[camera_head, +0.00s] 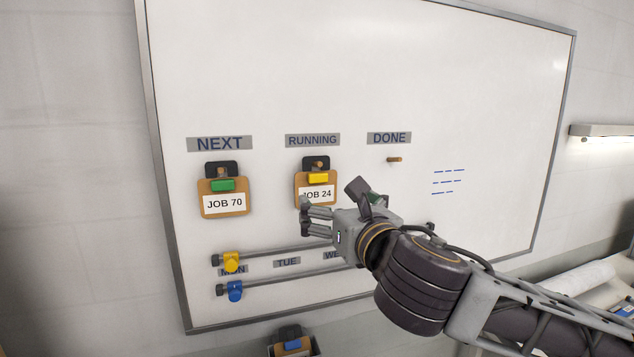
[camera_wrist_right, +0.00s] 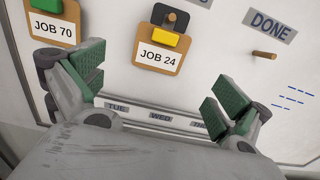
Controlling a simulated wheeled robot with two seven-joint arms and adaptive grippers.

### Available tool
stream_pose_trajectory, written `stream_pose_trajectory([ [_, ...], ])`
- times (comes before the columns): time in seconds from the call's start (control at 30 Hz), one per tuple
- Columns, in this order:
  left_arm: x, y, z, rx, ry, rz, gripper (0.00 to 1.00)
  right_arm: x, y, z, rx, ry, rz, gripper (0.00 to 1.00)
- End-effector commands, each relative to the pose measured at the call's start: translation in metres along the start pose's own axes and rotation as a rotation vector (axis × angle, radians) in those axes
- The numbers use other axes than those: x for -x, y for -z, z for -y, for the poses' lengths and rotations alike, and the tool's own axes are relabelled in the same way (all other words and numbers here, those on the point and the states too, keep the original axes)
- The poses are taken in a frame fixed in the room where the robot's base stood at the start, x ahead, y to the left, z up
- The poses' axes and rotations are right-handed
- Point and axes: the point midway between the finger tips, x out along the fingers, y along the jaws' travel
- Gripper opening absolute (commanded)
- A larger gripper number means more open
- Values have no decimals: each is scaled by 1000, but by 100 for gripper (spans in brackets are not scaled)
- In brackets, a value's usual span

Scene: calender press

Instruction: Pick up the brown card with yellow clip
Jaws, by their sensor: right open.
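The brown card with the yellow clip (camera_head: 317,192), labelled JOB 24, hangs on a peg under the RUNNING label on the whiteboard. It also shows in the right wrist view (camera_wrist_right: 158,54), upright, beyond the gap between my fingers. My right gripper (camera_head: 335,200) is open and empty, in front of the board. In the head view it partly covers the card's lower right corner. In the right wrist view the green-padded fingers (camera_wrist_right: 160,85) stand wide apart, and I see no contact with the card. My left gripper is in neither view.
A brown card with a green clip (camera_head: 223,197), JOB 70, hangs under NEXT. A bare peg (camera_head: 394,160) sits under DONE. Two rails below carry a yellow slider (camera_head: 232,262) and a blue slider (camera_head: 235,291). A holder with another card (camera_head: 291,345) is below the board.

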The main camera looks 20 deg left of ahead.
Motion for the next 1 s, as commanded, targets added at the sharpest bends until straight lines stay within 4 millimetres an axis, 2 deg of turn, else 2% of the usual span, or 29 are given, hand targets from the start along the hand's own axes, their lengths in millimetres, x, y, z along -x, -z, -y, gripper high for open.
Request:
stream_pose_trajectory([
  [0.7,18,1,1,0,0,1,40,-68,-1,0,0,0,-1,100],
  [1.0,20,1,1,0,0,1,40,-82,0,0,0,0,-1,100],
])
